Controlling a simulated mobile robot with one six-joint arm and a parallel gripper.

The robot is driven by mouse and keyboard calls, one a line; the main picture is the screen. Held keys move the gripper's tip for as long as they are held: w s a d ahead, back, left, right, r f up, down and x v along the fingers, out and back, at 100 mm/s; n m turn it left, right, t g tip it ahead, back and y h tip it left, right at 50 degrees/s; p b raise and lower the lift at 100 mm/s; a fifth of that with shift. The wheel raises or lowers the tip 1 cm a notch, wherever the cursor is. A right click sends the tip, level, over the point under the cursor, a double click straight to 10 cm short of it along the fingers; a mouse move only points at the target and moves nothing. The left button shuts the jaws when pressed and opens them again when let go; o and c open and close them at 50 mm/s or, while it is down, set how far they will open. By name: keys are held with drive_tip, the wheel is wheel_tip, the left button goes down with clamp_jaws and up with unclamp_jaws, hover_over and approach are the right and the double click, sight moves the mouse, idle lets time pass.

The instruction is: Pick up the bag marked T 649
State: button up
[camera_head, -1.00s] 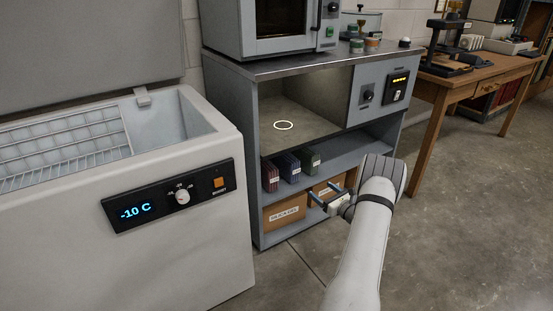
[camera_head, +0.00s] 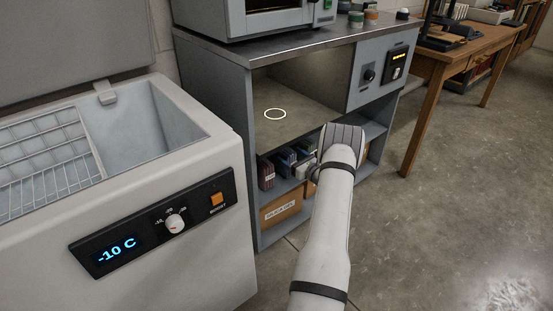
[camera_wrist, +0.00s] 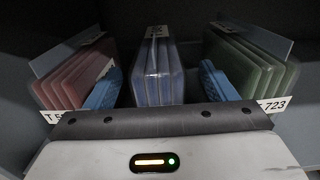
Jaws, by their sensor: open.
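Three upright clear bags of flat sheets stand on the shelf. In the wrist view the left, reddish bag (camera_wrist: 78,75) has a label starting "T 5", partly cut off. The right, green bag (camera_wrist: 250,65) has a label ending "723". The middle, blue bag (camera_wrist: 158,75) has a small label at its top that I cannot read; no label reads T 649 in full. My gripper (camera_wrist: 160,82) is open, its blue fingers on either side of the blue bag. In the head view the reddish bag (camera_head: 266,173) shows, and my arm partly hides the other bags and the gripper.
The shelf sits in a grey cabinet (camera_head: 215,80), under an open bay with a white ring (camera_head: 275,114). A cardboard box (camera_head: 281,212) is below. A chest freezer (camera_head: 190,260) showing -10 C stands at left, a wooden table (camera_head: 440,70) at right. Floor at right is clear.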

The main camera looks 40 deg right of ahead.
sight(285, 152)
drive_tip(key=w, duration=0.1)
drive_tip(key=w+b, duration=0.1)
drive_tip(key=w, duration=0.2)
drive_tip(key=shift+a+f+b, duration=0.1)
drive_tip(key=shift+a+b, duration=0.2)
drive_tip(key=c, duration=1.2)
drive_tip(key=shift+c, duration=0.6)
